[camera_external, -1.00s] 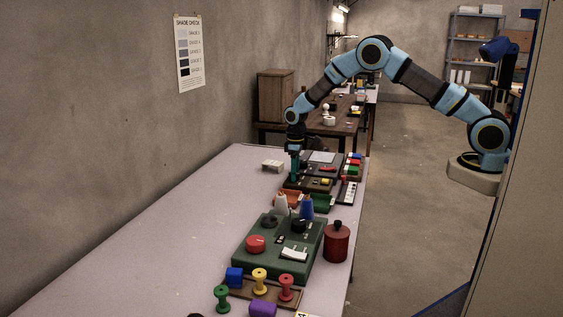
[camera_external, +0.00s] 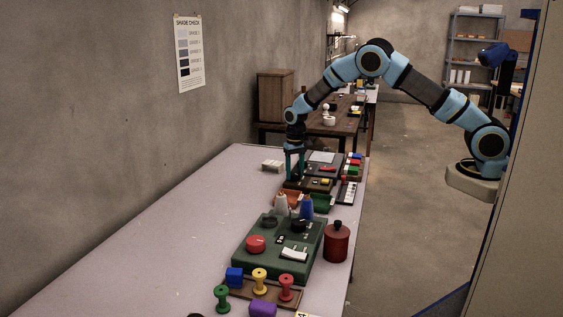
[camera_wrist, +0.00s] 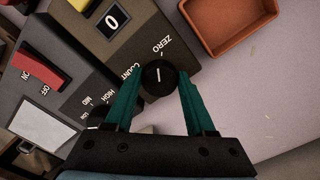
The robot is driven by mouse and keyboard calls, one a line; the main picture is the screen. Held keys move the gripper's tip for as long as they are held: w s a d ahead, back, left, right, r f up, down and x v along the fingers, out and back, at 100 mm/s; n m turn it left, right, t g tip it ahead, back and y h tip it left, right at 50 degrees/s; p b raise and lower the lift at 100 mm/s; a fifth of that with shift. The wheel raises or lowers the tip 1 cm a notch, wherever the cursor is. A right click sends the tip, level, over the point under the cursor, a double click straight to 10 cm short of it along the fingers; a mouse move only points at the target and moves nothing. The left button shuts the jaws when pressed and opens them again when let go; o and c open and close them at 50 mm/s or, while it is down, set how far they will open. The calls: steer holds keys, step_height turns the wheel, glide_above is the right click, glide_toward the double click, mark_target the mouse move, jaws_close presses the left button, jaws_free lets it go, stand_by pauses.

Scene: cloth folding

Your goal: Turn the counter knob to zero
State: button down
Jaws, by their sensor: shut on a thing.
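The counter knob (camera_wrist: 158,79) is round and black with a white line, beside the lettering for the counter and ZERO on a dark panel (camera_wrist: 150,45). In the wrist view its white line points roughly at the tick by ZERO. The small counter window (camera_wrist: 112,20) on the panel shows 0. My gripper (camera_wrist: 160,82) has its two teal fingers on either side of the knob, shut on it. In the external view my gripper (camera_external: 295,178) reaches down at the left edge of the dark panels; the knob is too small to make out there.
A red switch (camera_wrist: 35,70) and other black knobs sit on the neighbouring panel. An orange tray (camera_wrist: 228,48) lies close by. A green box (camera_external: 250,262) with a red knob, a red canister (camera_external: 336,243) and coloured spools stand nearer the camera. The table's left side (camera_external: 180,230) is clear.

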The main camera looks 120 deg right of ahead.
mark_target(295, 173)
steer(key=shift+m, duration=0.6)
steer(key=shift+c, duration=1.2)
jaws_free()
steer(key=shift+r, duration=0.15)
step_height(295, 173, up, 11)
steer(key=b, duration=0.2)
steer(key=shift+f, duration=0.2)
